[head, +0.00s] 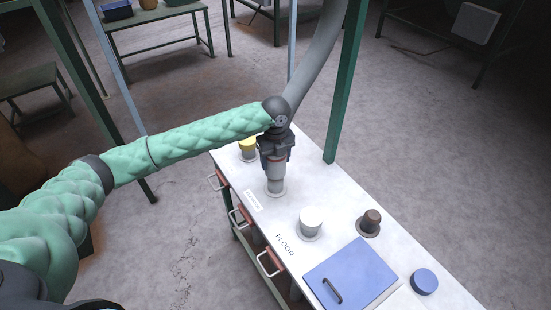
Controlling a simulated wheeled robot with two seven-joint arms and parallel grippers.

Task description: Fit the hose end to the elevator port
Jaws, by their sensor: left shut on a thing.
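My left gripper (277,158) comes down over the white bench top and is shut on the hose end (276,178), a grey cuff pointing downward. The grey hose (318,50) rises behind the gripper to the top of the view. The hose end stands upright over a pale round port collar (277,193) next to a small label (252,199) too small to read surely. It looks in line with that collar and very close or touching; I cannot tell whether it is seated. My right gripper is not in view.
A green post (346,80) stands behind.

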